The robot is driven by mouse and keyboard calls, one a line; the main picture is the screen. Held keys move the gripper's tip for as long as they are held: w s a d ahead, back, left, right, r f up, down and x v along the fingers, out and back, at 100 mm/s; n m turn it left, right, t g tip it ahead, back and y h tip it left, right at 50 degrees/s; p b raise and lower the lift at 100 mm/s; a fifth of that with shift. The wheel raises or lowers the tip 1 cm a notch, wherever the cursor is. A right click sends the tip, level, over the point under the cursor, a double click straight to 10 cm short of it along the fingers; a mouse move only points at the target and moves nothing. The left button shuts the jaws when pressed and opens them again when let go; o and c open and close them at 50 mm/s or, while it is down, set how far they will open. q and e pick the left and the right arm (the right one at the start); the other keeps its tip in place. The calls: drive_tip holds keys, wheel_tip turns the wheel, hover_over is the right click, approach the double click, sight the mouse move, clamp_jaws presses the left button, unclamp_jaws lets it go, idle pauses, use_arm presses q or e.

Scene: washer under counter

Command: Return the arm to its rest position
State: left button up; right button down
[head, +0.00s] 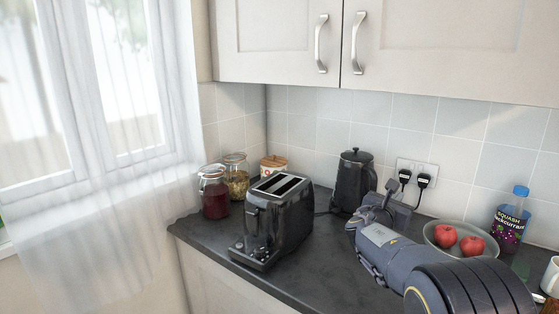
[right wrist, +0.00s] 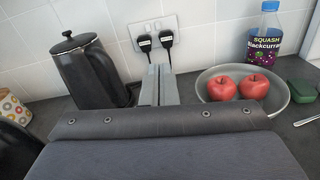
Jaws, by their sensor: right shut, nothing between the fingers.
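My right arm comes in from the lower right of the head view and reaches over the dark counter (head: 322,262). My right gripper (head: 389,188) is shut and empty, in front of the wall sockets and to the right of the black kettle (head: 353,180). In the right wrist view the shut fingers (right wrist: 160,72) point towards the tiled wall, between the kettle (right wrist: 85,70) and the bowl of apples. My left arm and gripper are not in view.
A black toaster (head: 279,218) and storage jars (head: 214,192) stand on the left. A grey bowl (head: 430,239) with red apples (head: 471,245) and a squash bottle (head: 510,220) stand on the right. Plugs (head: 423,180) fill the wall sockets. Cupboards (head: 450,45) hang above.

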drive_tip(key=s+d+f+m+g+y, duration=0.1)
drive_tip(key=s+d+f+m+g, duration=0.15)
drive_tip(key=s+m, duration=0.3)
drive_tip(key=s+d+f+m+g+y+p, duration=0.1)
drive_tip(key=s+d+f+m+g+y, duration=0.1)
drive_tip(key=s+d+f+m, duration=0.3)
drive_tip(key=s+d+f+m+g+y, duration=0.1)
drive_tip(key=s+d+f+m+g, duration=0.15)
drive_tip(key=s, duration=0.45)
drive_tip(key=s+a+m+y, duration=0.2)
drive_tip(key=s+m, duration=0.1)
drive_tip(key=s, duration=0.2)
drive_tip(key=s+a+f+m+g+y, duration=0.1)
drive_tip(key=s+a+m+y, duration=0.1)
drive_tip(key=s, duration=0.3)
drive_tip(key=s+a+f+m+y+p, duration=0.1)
drive_tip(key=s+a+m, duration=0.2)
drive_tip(key=s, duration=0.2)
drive_tip(key=shift+a+m+g+y, duration=0.3)
drive_tip(key=shift+a+m+y, duration=0.1)
drive_tip(key=s+a+m+y, duration=0.5)
drive_tip(key=s+a+m, duration=0.1)
drive_tip(key=s+a, duration=0.5)
drive_tip(key=shift+s+a+f+m+t+p, duration=0.3)
drive_tip(key=shift+a+m+t+p, duration=0.15)
drive_tip(key=shift+a, duration=0.25)
